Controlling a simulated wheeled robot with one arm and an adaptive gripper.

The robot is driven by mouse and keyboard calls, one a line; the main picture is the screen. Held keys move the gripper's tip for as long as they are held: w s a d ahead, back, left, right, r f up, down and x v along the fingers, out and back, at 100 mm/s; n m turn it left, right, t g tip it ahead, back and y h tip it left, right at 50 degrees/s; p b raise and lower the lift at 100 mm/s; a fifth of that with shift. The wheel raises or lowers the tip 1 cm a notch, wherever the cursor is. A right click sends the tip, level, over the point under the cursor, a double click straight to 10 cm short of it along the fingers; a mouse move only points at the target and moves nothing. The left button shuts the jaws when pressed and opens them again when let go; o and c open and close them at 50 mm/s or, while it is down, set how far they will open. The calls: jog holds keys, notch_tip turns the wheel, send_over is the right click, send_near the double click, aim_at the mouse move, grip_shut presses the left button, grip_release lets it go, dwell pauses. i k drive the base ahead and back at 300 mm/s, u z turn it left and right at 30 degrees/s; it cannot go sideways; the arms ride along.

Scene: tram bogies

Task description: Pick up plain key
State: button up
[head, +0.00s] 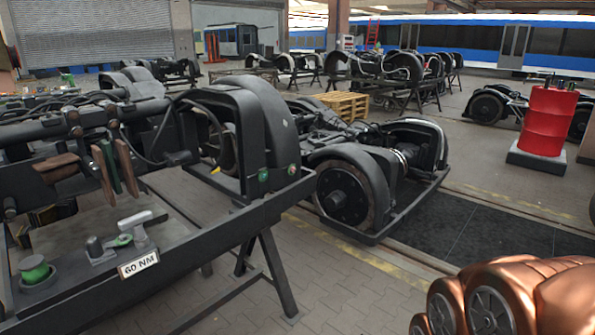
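I cannot pick out the plain key for certain. Some small pieces lie at the near left on the dark bogie frame (240,225). One is a light grey T-shaped piece (136,228) that could be a key. A green piece (122,240) lies against it, and a darker grey piece (98,250) stands just left of them. A white label reading "60 NM" (138,264) is in front of them.
A green-topped knob (35,269) is left of the label. Brown and green plates (112,168) hang behind the pieces. Another bogie (375,175) stands to the right. A red drum (548,120) and wooden pallets (345,105) are farther back. Paved floor is clear at lower centre.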

aim_at(141, 240)
jog(key=u, duration=0.05)
jog(key=i, duration=1.3)
jog(key=u, duration=1.7)
jog(key=k, duration=1.1)
jog(key=u, duration=1.25)
jog(key=i, duration=0.8)
jog(key=u, duration=0.3)
